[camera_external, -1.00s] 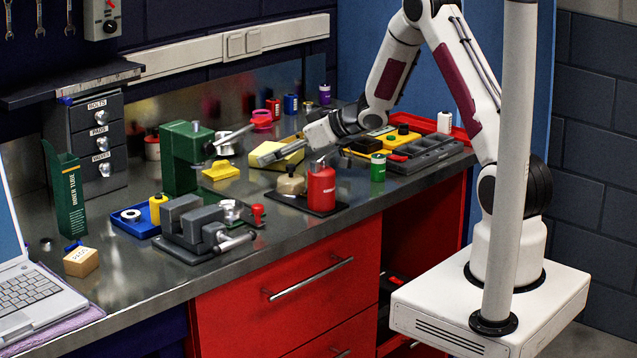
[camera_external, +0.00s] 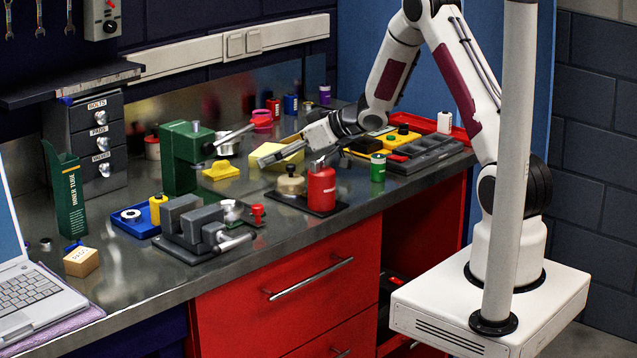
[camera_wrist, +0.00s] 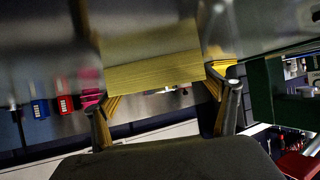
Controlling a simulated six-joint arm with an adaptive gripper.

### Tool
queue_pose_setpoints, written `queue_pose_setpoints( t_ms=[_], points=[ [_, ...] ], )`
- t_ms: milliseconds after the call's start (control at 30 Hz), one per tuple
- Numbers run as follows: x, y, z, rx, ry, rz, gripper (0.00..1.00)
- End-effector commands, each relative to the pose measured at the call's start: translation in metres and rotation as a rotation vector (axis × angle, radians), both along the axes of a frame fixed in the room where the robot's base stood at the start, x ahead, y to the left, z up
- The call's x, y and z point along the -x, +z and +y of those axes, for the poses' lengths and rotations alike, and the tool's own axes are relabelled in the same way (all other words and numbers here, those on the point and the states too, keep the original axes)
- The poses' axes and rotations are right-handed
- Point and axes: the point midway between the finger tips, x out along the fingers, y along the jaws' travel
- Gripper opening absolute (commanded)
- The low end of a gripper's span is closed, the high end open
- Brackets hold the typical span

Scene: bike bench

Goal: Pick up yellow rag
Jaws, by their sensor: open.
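The yellow rag (camera_external: 291,154) is a folded, blocky cloth on the metal bench, in the middle of the external view. My gripper (camera_external: 293,161) is low over it, with a finger in front hiding part of it. In the wrist view the rag's flat yellow side (camera_wrist: 155,75) fills the space between my open fingers (camera_wrist: 163,105). I cannot tell whether the fingers touch it.
A beige-topped jar (camera_external: 291,182) and a red bottle (camera_external: 321,188) stand close in front of the gripper. A green press (camera_external: 185,155) with a lever and a small yellow item (camera_external: 220,171) are to the left. A black parts tray (camera_external: 425,153) lies to the right.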

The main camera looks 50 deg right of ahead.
Motion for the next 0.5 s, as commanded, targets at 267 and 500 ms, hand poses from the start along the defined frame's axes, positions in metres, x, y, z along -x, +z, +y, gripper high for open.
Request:
queue_pose_setpoints(
  t_ms=[267,500],
  points=[
    [0.013,0.010,-0.006,-0.001,-0.002,-0.002,0.86],
    [0.037,0.024,-0.016,0.001,-0.003,-0.001,0.86]
  ],
)
